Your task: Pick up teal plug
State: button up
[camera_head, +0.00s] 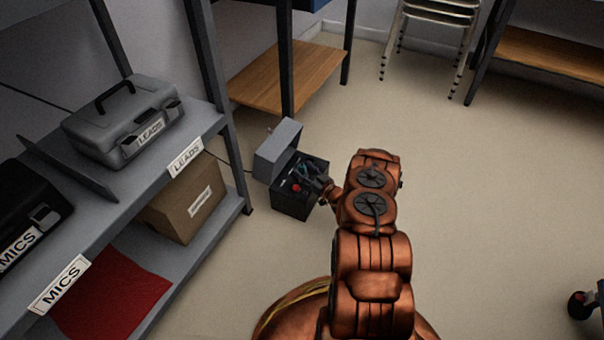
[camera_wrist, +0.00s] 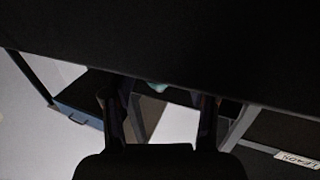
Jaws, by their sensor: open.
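The teal plug (camera_wrist: 157,86) shows as a small teal patch between my fingertips in the wrist view; the rest of it is hidden behind a dark surface or in shadow. In the head view a bit of teal (camera_head: 302,168) shows inside a dark open box (camera_head: 292,208) on the floor. My gripper (camera_head: 318,184) reaches into the right side of this box. In the wrist view my gripper (camera_wrist: 158,102) has its two dark fingers spread apart, with nothing held between them. Whether the plug touches a finger cannot be told.
The box's grey lid (camera_head: 278,150) stands open on its far left side. A red item (camera_head: 296,187) lies in the box. A grey shelf (camera_head: 205,130) with a LEADS case (camera_head: 125,120) and a cardboard box (camera_head: 185,205) stands left.

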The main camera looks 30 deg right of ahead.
jog(key=shift+w, duration=0.25)
jog(key=shift+c, duration=0.2)
grip_shut()
